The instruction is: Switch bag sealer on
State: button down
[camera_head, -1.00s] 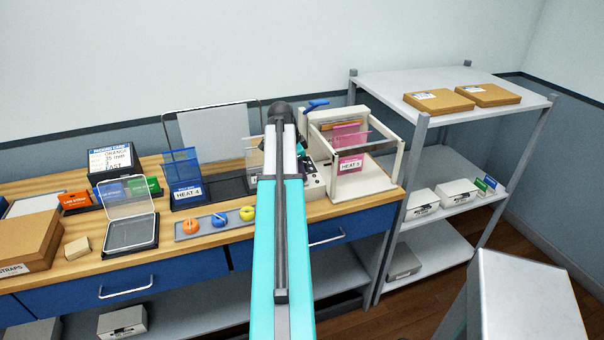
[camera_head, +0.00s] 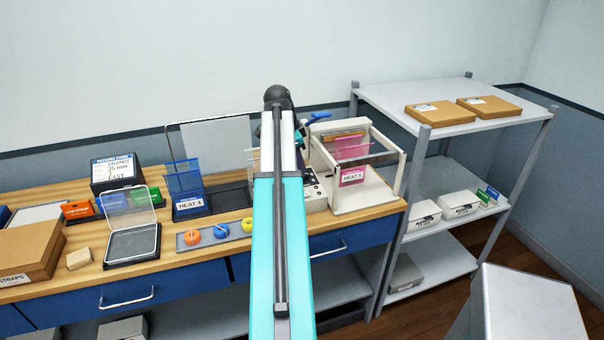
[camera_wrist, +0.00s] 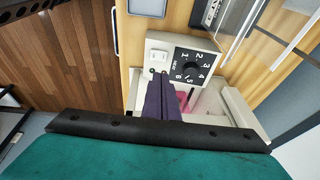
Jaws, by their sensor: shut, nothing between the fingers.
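The bag sealer (camera_head: 383,200) is a cream machine at the right end of the bench, with a blue lever (camera_head: 319,117) and a pink bag (camera_head: 352,175) in its frame. Its control face (camera_wrist: 160,43) fills the middle of the wrist view. It carries a black heat dial (camera_wrist: 193,68) with numbers and a small white switch (camera_wrist: 157,58) beside it. My gripper (camera_wrist: 158,74) is shut and empty. Its dark fingertips appear just below the switch, close to the panel; I cannot tell whether they touch. In the head view my arm hides the fingers and part of the panel.
A blue holder marked HEAT 4 (camera_head: 187,205), a tray with coloured knobs (camera_head: 208,236) and an open clear-lidded box (camera_head: 133,244) stand left of my arm. A grey shelf rack (camera_head: 422,170) with cartons (camera_head: 440,113) adjoins the bench on the right.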

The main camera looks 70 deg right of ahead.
jog(key=shift+b+v, duration=0.6)
jog(key=shift+v, duration=1.9)
jog(key=shift+d, duration=0.1)
